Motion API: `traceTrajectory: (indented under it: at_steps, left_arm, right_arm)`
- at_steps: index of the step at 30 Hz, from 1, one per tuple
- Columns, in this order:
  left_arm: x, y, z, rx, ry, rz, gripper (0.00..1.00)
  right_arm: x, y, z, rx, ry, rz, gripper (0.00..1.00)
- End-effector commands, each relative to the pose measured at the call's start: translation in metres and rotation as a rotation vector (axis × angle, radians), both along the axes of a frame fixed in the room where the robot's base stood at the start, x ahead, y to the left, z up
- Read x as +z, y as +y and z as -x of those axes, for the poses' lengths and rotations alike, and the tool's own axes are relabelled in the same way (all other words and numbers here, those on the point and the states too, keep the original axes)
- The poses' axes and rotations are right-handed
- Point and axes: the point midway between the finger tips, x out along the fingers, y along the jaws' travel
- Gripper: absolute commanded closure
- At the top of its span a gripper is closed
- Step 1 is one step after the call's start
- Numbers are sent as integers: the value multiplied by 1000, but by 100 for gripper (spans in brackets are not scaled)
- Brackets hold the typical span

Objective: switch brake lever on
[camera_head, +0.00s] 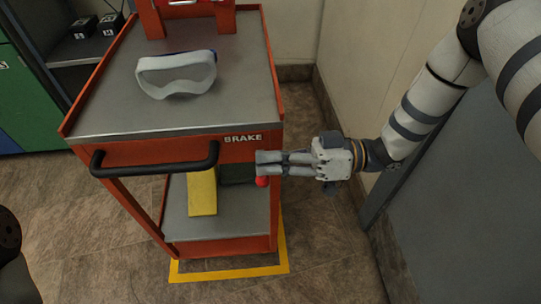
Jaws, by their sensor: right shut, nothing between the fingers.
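The brake lever's red knob (262,181) shows at the right front of an orange cart, below the BRAKE label (243,138). The rest of the lever is hard to make out. My right gripper (258,164) comes in from the right with its fingers shut and empty. Its fingertips lie just above the knob in the picture and partly overlap it; I cannot tell whether they touch. My left gripper is not in view.
The cart's grey top (110,118) carries white goggles (177,74). A black handle (155,168) juts from its front. A yellow object (202,193) stands on the lower shelf. A yellow floor outline (230,271) surrounds the base. A grey panel (460,190) stands at right.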

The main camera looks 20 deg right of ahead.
Motion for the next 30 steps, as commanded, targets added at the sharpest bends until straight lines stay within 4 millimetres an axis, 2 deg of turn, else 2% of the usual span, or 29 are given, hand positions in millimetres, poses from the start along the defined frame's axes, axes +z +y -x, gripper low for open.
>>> traceTrajectory:
  at_steps: [10, 30]
  left_arm:
    - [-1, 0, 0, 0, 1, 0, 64]
    - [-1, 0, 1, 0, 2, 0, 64]
  right_arm:
    - [-13, 0, -2, 1, -230, 66, 100]
    - [-19, -1, -2, -1, -227, 65, 100]
